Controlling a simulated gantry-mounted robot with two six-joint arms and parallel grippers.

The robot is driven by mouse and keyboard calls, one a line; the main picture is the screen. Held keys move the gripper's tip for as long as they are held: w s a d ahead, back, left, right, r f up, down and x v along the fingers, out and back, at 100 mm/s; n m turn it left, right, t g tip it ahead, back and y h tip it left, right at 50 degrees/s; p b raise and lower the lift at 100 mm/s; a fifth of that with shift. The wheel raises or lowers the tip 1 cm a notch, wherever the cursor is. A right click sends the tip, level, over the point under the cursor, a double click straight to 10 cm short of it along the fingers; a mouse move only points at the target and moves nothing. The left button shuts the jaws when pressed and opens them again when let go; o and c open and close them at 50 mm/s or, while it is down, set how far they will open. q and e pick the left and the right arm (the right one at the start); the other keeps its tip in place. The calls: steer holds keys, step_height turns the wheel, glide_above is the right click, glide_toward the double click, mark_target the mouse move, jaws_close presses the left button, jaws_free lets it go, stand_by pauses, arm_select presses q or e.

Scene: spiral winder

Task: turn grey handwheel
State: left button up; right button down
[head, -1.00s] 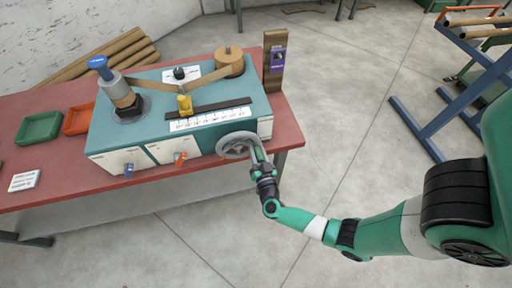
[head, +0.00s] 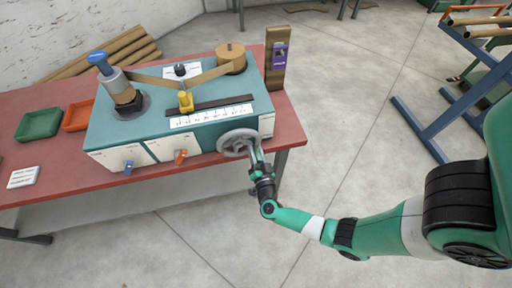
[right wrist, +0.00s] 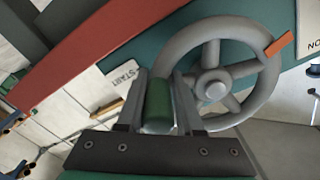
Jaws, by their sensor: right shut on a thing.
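The grey handwheel (head: 238,143) is on the front face of the teal winder (head: 150,135), near its right end. In the right wrist view the handwheel (right wrist: 262,95) shows its spokes, hub and an orange mark on the rim at the right. My right gripper (head: 256,158) is at the wheel's right side. In the right wrist view my right gripper (right wrist: 160,100) has its two fingers on either side of a green handle (right wrist: 159,104) at the wheel's left edge, shut on it. My left gripper is not in view.
The winder stands on a red table (head: 60,185). An orange knob (head: 180,156) and a blue knob (head: 128,166) are left of the wheel. A yellow pointer (head: 185,101) sits above a scale (head: 210,116). Green (head: 40,123) and orange trays (head: 77,115) lie at left.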

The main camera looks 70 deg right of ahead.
steer(key=shift+w+a+f+m+b, duration=0.2)
steer(key=shift+f+m+b, duration=0.15)
steer(key=shift+m, duration=0.3)
steer(key=shift+w+a+f+m+b, duration=0.1)
steer(key=shift+w+f+m+b, duration=0.1)
steer(key=shift+f+m, duration=0.3)
steer(key=shift+w+a+f+m+b, duration=0.2)
steer(key=shift+f+m+b, duration=0.1)
steer(key=shift+m, duration=0.45)
steer(key=c, duration=0.6)
jaws_free()
steer(key=shift+d+r, duration=0.1)
steer(key=shift+r, duration=0.1)
steer(key=shift+p+v, duration=1.2)
steer(key=shift+v, duration=4.65)
steer(key=shift+c, duration=0.4)
